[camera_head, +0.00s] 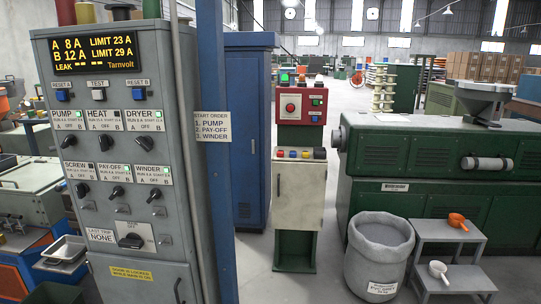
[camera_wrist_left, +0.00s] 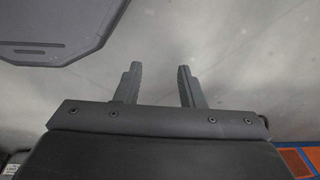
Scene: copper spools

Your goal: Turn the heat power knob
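The heat power knob (camera_head: 105,141) is a small black knob under the HEAT label (camera_head: 101,120), top row middle of the grey control cabinet (camera_head: 70,232) at the left of the head view. The labels around it read A, OFF and B; its exact setting is too small to tell. The pump knob (camera_head: 68,141) and dryer knob (camera_head: 145,141) flank it. Green lamps show lit at pump, dryer, pay-off and winder; the heat lamp looks dim. My left gripper (camera_wrist_left: 158,70) is open and empty above grey floor in the wrist view, away from the knob. My right gripper is not in view.
A display (camera_head: 94,54) reads A 8 A, limit 23 A; B 12 A, limit 29 A. A start-order sign (camera_head: 212,127) hangs on the blue post right of the cabinet. A metal tray (camera_head: 64,249) stands lower left. The floor (camera_head: 335,262) ahead is partly clear.

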